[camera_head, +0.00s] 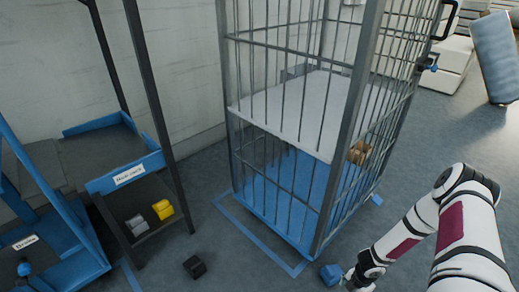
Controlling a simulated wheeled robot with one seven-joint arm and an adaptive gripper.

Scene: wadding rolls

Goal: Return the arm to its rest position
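My white arm with dark red panels comes in at the lower right, bends at a raised elbow and slopes down to the left. My gripper (350,279) is at its end, low at the bottom edge of the view. It points down near the floor, just right of a small blue block (331,274). I cannot tell whether the gripper touches the block. The fingers are small and partly cut off, so their opening does not show clearly.
A barred roll cage (345,150) with a white shelf and blue base stands behind the gripper. A dark block (194,267) lies on the floor. A blue-edged rack (125,177) holding yellow and grey items stands left. Open floor lies at right, before a leaning blue-grey roll (497,55).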

